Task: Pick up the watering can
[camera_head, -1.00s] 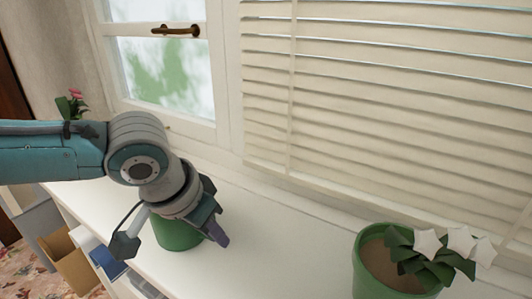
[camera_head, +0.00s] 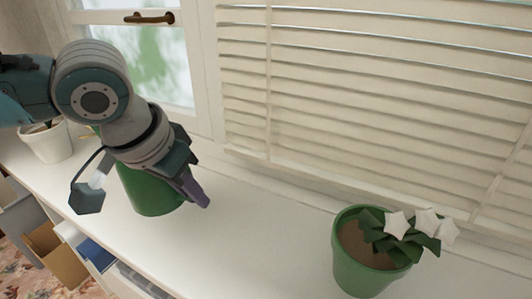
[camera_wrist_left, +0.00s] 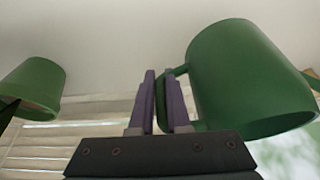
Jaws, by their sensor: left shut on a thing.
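The green watering can (camera_head: 148,192) shows in the head view at the left part of the white sill, partly hidden behind my left wrist and gripper. Whether its base touches the sill is hard to tell. My left gripper (camera_head: 196,190) is at the can's right side, pointing down. In the left wrist view, the can (camera_wrist_left: 250,75) is right of the purple fingers. My left gripper (camera_wrist_left: 165,100) there is shut on the can's thin green handle (camera_wrist_left: 178,71). My right gripper is not in view.
A green pot (camera_head: 362,274) with white flowers stands on the sill (camera_head: 255,240) to the right; it also shows in the left wrist view (camera_wrist_left: 38,85). A white pot (camera_head: 47,145) stands at far left. Blinds and window are behind. The sill between can and green pot is clear.

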